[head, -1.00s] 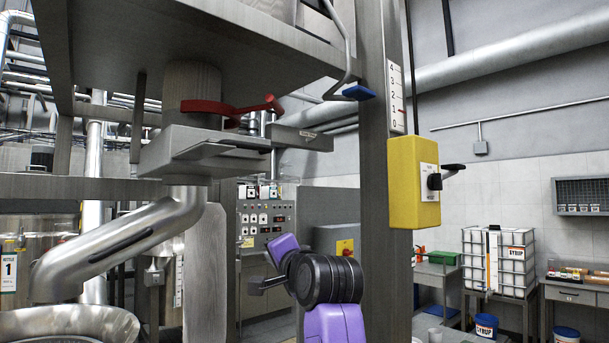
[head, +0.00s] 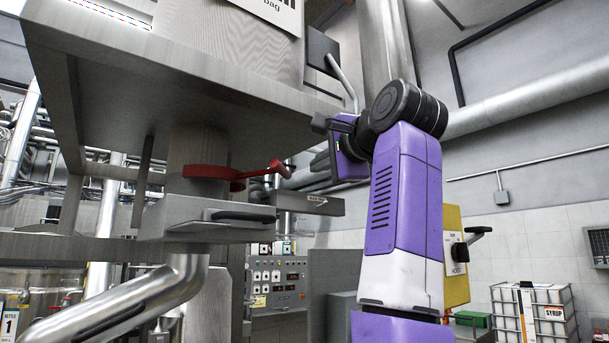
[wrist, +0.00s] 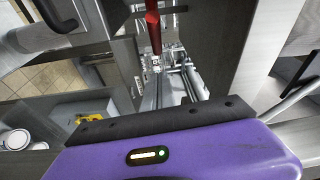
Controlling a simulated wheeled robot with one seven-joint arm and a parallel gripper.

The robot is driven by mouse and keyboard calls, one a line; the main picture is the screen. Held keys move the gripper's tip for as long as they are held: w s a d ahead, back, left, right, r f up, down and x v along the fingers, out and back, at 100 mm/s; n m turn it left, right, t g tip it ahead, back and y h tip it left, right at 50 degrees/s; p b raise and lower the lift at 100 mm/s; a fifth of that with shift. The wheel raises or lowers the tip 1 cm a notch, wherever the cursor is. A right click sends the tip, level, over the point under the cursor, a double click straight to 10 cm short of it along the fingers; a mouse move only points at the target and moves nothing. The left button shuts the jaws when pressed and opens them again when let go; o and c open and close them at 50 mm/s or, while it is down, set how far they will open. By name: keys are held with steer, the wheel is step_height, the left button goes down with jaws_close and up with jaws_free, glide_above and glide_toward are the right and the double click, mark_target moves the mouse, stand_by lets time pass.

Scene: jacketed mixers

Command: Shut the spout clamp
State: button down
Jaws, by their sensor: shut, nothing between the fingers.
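The red spout clamp (head: 210,173) wraps around the grey fabric spout under the big hopper. Its red lever (head: 278,168) sticks out to the right, with a bent end. My gripper (head: 318,143) is shut and empty, up to the right of the lever and a little higher, apart from it in the picture. The red lever (wrist: 152,28) also shows at the top of the wrist view. The fingertips cannot be made out in the wrist view. The depth gap between gripper and lever is hard to judge.
A grey slide-gate housing (head: 200,217) sits below the clamp, with a steel chute (head: 130,300) under it. The hopper's frame edge (head: 190,75) hangs above. A yellow switch box (head: 456,285) is partly behind my arm. A control panel (head: 278,280) stands behind.

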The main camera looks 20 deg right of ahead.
steer(key=shift+w, duration=0.15)
steer(key=shift+w+a+r+p, duration=0.15)
steer(key=shift+w+p, duration=0.7)
steer(key=shift+w, duration=0.8)
steer(key=shift+w+a+f+p, duration=0.15)
steer(key=shift+w+p, duration=0.7)
steer(key=shift+w, duration=0.75)
steer(key=shift+w+a+r+p, duration=0.15)
steer(key=shift+w+p, duration=0.7)
steer(key=shift+w, duration=0.8)
steer(key=shift+s+a, duration=0.1)
steer(key=shift+s, duration=0.05)
